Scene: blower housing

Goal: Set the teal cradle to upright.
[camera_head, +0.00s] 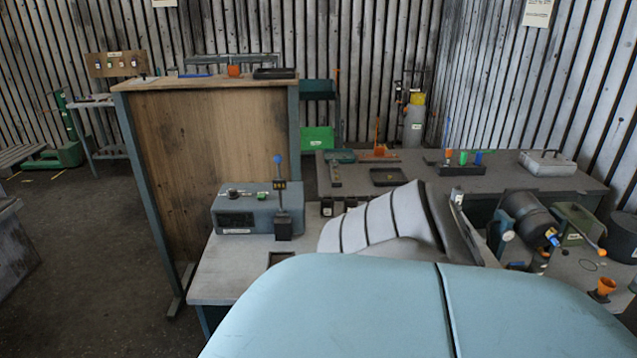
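A dark drum (530,213) lies tilted on the right part of the near workbench. A teal part (502,228) at its left side looks like the cradle; most of it is hidden behind the drum and the grey shapes in front. A blue-tipped lever (551,237) shows at the drum's lower right. I cannot make out the cradle's exact angle. Neither gripper can be made out in the head view. Large light blue and ribbed white shapes, which seem to be parts of me, cover the front centre.
A grey-blue box (243,214) and a blue-knobbed lever (279,200) stand on the bench's left end. A tall wooden panel (205,160) stands at left. Open floor (80,260) lies beyond it.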

